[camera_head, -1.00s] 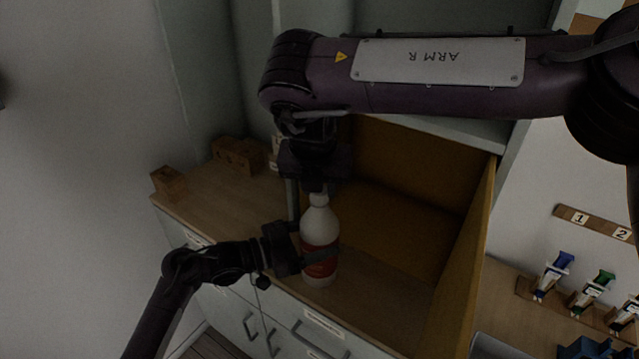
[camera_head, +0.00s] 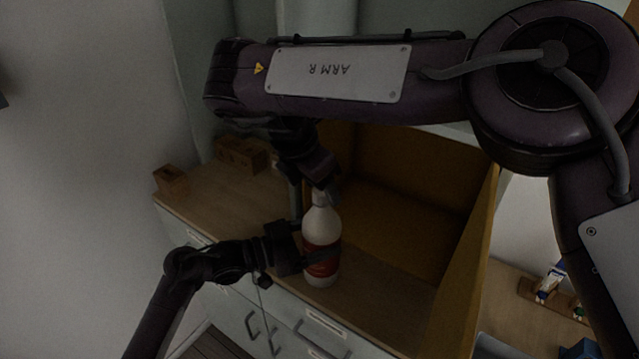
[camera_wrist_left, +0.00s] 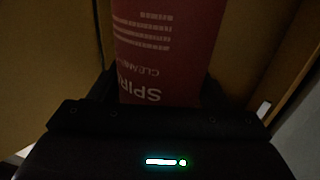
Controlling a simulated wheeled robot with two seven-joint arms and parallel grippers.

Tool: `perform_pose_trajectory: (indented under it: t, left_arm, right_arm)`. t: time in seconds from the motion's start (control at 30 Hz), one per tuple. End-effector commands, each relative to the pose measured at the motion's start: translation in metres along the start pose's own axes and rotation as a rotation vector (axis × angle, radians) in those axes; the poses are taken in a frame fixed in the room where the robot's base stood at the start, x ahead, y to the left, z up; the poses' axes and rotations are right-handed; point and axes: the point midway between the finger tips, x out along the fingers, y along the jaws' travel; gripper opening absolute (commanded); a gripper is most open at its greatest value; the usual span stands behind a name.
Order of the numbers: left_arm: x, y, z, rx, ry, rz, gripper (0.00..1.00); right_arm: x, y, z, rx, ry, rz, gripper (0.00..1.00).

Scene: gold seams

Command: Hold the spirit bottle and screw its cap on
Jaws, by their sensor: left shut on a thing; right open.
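The spirit bottle (camera_head: 321,226), white with a red label, stands upright on the wooden cabinet top. My left gripper (camera_head: 314,259) is shut around its body at the label. The red label (camera_wrist_left: 168,45) fills the upper middle of the left wrist view, lettering upside down, between the dark fingers. My right gripper (camera_head: 313,200) is open at the bottle's top, tilted, with one finger left of the neck and one close to its upper right. The right gripper partly hides the bottle's top, and I cannot tell the cap from the neck.
A tan panelled enclosure (camera_head: 462,262) stands behind and right of the bottle. Small wooden blocks (camera_head: 171,181) lie at the left of the cabinet top (camera_head: 225,205). Drawers with handles (camera_head: 320,335) are below the front edge. A rack with blue-topped items (camera_head: 551,280) is far right.

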Motion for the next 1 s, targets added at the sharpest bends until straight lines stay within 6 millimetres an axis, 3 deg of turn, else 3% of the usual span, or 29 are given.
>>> perform_pose_trajectory:
  t: [0.17, 0.53, 1.0]
  left_arm:
    - [0.0, 0.0, -0.001, -0.001, 0.001, 0.0, 0.07]
    - [0.0, 0.0, 0.0, -0.001, 0.001, 0.001, 0.07]
    - [0.0, 0.001, 0.0, -0.002, 0.001, 0.001, 0.07]
  right_arm:
    - [-0.003, 0.0, 0.001, 0.0, -0.001, 0.001, 0.52]
    - [-0.04, 0.0, 0.017, -0.001, -0.002, 0.001, 0.52]
    - [-0.042, 0.001, 0.018, -0.076, 0.01, 0.006, 0.5]
